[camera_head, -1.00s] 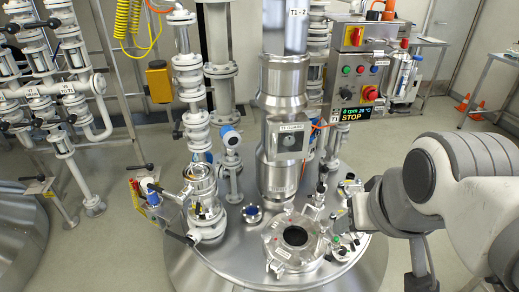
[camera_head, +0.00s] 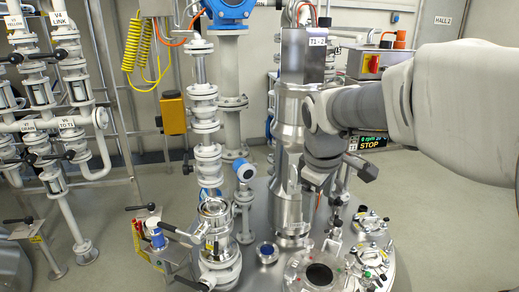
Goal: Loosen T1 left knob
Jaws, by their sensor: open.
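The T1 vessel lid (camera_head: 262,280) is a steel top in the lower middle of the head view. On it is a round hatch (camera_head: 297,275) with a dark sight glass (camera_head: 319,274), cut by the bottom edge. Small clamp fittings sit around the hatch rim; I cannot tell which one is the left knob. My arm reaches in from the right. My gripper (camera_head: 312,188) hangs above the hatch, in front of the steel stirrer column (camera_head: 290,220). It is open and touches no knob that I can see. Its fingertips are small and hard to make out.
White valve pipework (camera_head: 204,130) and a blue-capped gauge (camera_head: 245,172) stand left of the column. More fittings (camera_head: 372,222) sit on the lid at the right. The control box with its STOP display (camera_head: 371,143) is partly behind my arm. Floor at far right is clear.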

